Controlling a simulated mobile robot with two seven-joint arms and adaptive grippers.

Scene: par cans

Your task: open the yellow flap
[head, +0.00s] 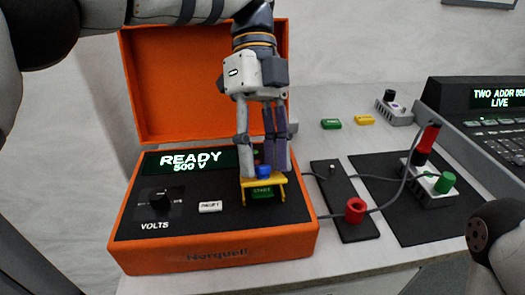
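The yellow flap (262,181) is a small frame on the black panel of the orange case, around a green START button (262,193). My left gripper (264,170) points down at the flap from above. Its fingers stand apart, with their tips at the flap's rear edge; whether they touch it I cannot tell. A blue piece (264,172) shows between the fingertips, and the fingers partly hide the panel behind. My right gripper is out of view.
The orange case (213,256) has its lid (180,85) raised behind my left gripper. A READY display (190,160), a VOLTS knob (161,201) and a white button (210,207) share its panel. Cables, a red plug (355,210) and a console (480,105) are to the right.

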